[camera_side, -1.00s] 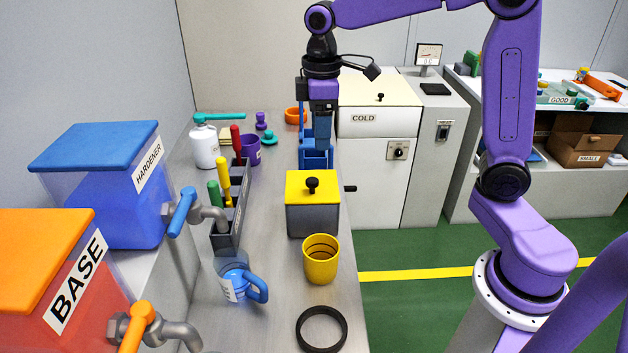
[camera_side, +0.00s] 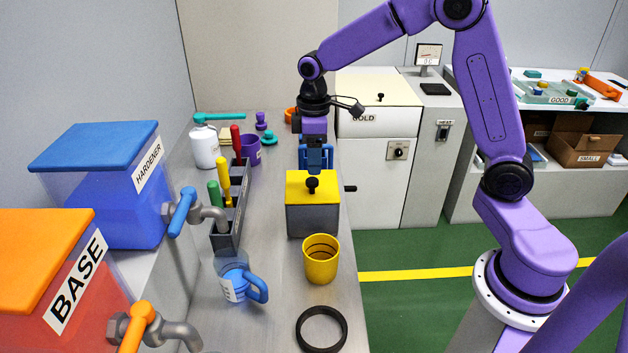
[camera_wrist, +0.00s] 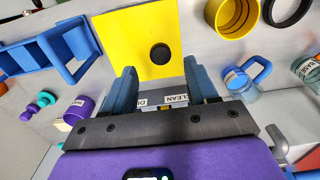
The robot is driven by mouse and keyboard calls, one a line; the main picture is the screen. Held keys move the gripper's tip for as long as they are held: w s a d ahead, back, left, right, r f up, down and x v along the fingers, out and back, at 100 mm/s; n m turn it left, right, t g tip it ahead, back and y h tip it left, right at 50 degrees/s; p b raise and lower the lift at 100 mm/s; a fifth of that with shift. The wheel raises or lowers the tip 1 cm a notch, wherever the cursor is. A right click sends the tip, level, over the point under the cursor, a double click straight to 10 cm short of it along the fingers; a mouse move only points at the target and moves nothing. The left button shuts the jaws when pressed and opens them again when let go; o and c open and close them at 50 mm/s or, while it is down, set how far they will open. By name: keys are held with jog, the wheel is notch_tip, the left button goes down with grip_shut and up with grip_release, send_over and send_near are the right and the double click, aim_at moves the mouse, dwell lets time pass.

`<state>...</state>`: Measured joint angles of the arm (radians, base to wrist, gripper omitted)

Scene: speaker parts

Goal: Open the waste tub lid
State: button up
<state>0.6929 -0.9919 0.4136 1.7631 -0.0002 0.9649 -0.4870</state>
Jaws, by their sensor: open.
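The waste tub (camera_side: 312,218) is a dark grey box with a flat yellow lid (camera_side: 325,198) lying shut on top. A round black knob (camera_side: 312,184) stands in the lid's middle. My gripper (camera_side: 316,168) is above the lid's far edge, pointing down. In the wrist view, the lid (camera_wrist: 120,45) and knob (camera_wrist: 160,53) show just beyond the fingertips. My gripper (camera_wrist: 161,78) is open there, its blue fingers spread with nothing between them. The knob is apart from both fingers, roughly in line with the gap. The tub's inside is hidden.
A yellow cup (camera_side: 321,262) stands just in front of the tub, with a black ring (camera_side: 321,330) nearer. A blue rack (camera_side: 328,156) is right behind the gripper. A tool holder (camera_side: 230,225) and blue-handled jug (camera_side: 236,285) stand left. The bench's right edge is close.

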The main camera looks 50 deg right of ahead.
aim_at(314, 180)
notch_tip(314, 180, down, 7)
jog(key=shift+f, duration=0.1)
dwell(0.4)
grip_shut()
